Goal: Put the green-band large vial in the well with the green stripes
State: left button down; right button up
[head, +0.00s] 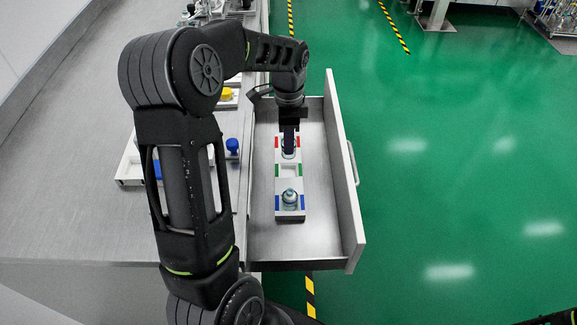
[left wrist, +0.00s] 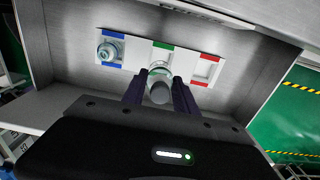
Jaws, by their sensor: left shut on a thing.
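A white three-well rack (head: 278,185) lies in the open drawer. Its wells carry red, green and blue stripes. My left gripper (head: 289,136) is shut on a large vial (head: 289,150), which also shows in the left wrist view (left wrist: 160,70). The vial hangs over the rack, near the green-striped well (head: 288,170); the wrist view shows it in front of that well (left wrist: 163,46). Its band colour is hard to tell. Another vial (head: 289,196) stands in the blue-striped well. The red-striped well (left wrist: 206,69) looks empty. My right gripper is out of view.
The drawer's front panel (head: 345,185) and walls surround the rack, with bare floor around it. On the counter at left are white racks with a yellow-capped item (head: 226,94) and a blue-capped item (head: 232,145), partly hidden by my left arm.

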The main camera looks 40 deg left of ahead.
pick_arm(q)
jog(key=shift+f, duration=2.3)
jog(key=shift+f, duration=1.85)
jog(key=shift+f, duration=0.15)
jog(key=c, duration=1)
grip_release()
jog(key=shift+o, duration=0.2)
notch_tip(320, 180, up, 12)
jog(key=shift+r, duration=0.15)
